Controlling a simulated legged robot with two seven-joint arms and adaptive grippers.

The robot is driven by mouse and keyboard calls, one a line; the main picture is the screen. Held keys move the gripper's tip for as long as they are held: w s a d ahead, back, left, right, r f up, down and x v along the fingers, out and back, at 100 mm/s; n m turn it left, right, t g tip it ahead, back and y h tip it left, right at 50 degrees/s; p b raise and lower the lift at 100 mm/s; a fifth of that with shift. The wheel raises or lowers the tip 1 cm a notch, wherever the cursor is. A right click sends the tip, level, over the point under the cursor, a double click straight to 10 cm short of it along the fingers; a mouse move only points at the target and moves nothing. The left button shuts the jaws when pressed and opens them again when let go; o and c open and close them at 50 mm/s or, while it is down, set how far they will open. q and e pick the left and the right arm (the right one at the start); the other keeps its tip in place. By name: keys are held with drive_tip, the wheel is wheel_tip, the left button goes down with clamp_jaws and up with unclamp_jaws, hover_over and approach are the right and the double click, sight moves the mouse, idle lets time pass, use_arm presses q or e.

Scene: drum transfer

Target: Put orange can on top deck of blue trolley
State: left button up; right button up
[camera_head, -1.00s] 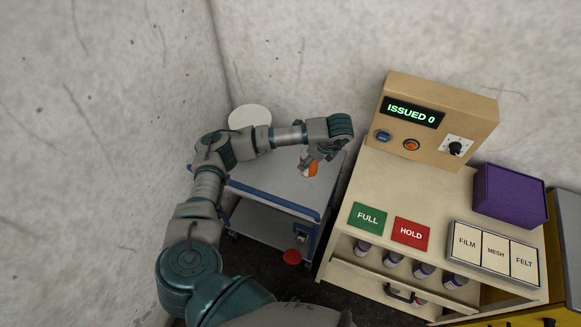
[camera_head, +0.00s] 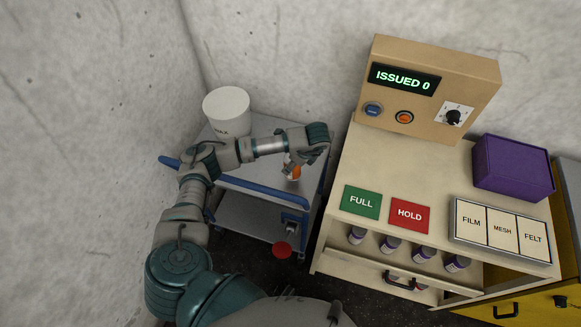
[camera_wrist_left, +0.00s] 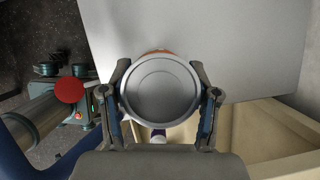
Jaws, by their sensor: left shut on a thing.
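My left gripper (camera_head: 303,163) is shut on the orange can (camera_head: 292,171), which shows orange and white in the head view. In the left wrist view, its round silver lid (camera_wrist_left: 160,90) sits between the two fingers of the left gripper (camera_wrist_left: 162,103). The blue trolley (camera_head: 264,190) has a grey top deck (camera_head: 262,172) and blue rails. The can appears over the right part of this deck. I cannot tell whether its base touches the deck. The deck (camera_wrist_left: 225,40) fills the upper part of the left wrist view. My right gripper is not in view.
A white bin (camera_head: 228,108) stands at the deck's back left. A beige cabinet (camera_head: 400,170) is close on the right, with a display box (camera_head: 425,90), a purple box (camera_head: 513,167) and several bottles on a lower shelf. A concrete wall (camera_head: 110,90) is on the left.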

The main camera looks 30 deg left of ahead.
use_arm(q)
drive_tip(key=x, duration=0.4)
drive_tip(key=shift+d+f, duration=0.1)
drive_tip(key=shift+d, duration=0.1)
drive_tip(key=shift+a+f, duration=0.1)
drive_tip(key=shift+a, duration=0.15)
drive_tip(key=o, duration=1.4)
drive_tip(key=shift+s, duration=0.1)
drive_tip(key=shift+c, duration=0.2)
drive_tip(key=shift+o, duration=1.3)
drive_tip(key=shift+d, duration=0.55)
drive_tip(key=v, duration=0.5)
drive_tip(key=a+v, duration=0.1)
drive_tip(key=v, duration=0.2)
drive_tip(key=shift+r, duration=0.2)
drive_tip(key=p+v, duration=0.1)
drive_tip(key=v, duration=0.3)
drive_tip(key=shift+d+f+p, duration=0.1)
drive_tip(key=shift+d+p, duration=0.25)
drive_tip(key=shift+p, duration=0.05)
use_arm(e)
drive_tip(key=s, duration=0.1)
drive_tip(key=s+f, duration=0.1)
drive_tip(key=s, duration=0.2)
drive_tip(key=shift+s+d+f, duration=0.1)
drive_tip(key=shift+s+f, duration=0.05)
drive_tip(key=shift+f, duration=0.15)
use_arm(q)
drive_tip(key=shift+a, duration=0.3)
